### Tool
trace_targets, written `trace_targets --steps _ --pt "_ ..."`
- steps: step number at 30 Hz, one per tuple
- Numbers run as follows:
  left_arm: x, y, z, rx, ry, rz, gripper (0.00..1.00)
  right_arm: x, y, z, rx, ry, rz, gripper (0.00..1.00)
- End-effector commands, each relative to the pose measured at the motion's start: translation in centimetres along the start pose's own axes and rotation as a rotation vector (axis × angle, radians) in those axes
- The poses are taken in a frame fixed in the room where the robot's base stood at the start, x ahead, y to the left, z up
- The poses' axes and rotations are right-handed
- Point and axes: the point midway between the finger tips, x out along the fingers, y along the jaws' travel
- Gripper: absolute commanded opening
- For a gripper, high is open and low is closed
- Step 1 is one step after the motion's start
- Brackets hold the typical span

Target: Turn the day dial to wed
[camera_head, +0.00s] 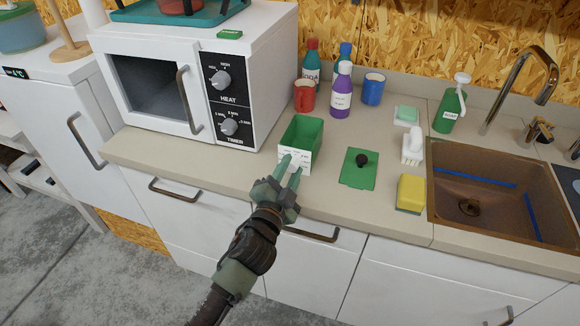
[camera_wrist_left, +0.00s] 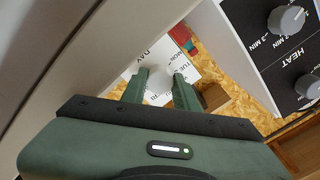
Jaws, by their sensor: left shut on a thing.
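The day dial sits on the white front plate (camera_head: 303,168) of a small green box (camera_head: 314,131) near the counter's front edge. The dial's pale round knob (camera_wrist_left: 159,84) is between the two green fingers. My left gripper (camera_head: 291,167) reaches up to the plate from the front and is shut on the knob. The fingers hide part of the dial, so I cannot tell which day it points to. My right gripper is not in view.
A white microwave (camera_head: 264,75) stands left of the box. A green lid with a black knob (camera_head: 357,178), a yellow sponge (camera_head: 410,192) and a copper sink (camera_head: 460,170) are to the right. A red mug (camera_head: 304,97) and bottles, including a purple one (camera_head: 341,92), stand behind.

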Motion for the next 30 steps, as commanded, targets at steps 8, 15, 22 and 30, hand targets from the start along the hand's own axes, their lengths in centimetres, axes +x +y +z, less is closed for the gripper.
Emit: trace_targets --steps 8,15,22,30 --pt "-0.01 0.03 -0.07 0.213 0.001 0.001 0.00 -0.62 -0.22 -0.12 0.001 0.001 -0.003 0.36" --pt "0.00 0.06 -0.03 0.329 0.001 0.001 0.00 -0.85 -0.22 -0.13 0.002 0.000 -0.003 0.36" --pt "0.00 0.08 -0.02 0.377 0.001 0.001 0.00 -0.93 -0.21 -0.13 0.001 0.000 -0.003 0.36" --pt "0.00 0.11 -0.02 0.385 0.001 0.001 0.00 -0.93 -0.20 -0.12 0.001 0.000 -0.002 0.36"
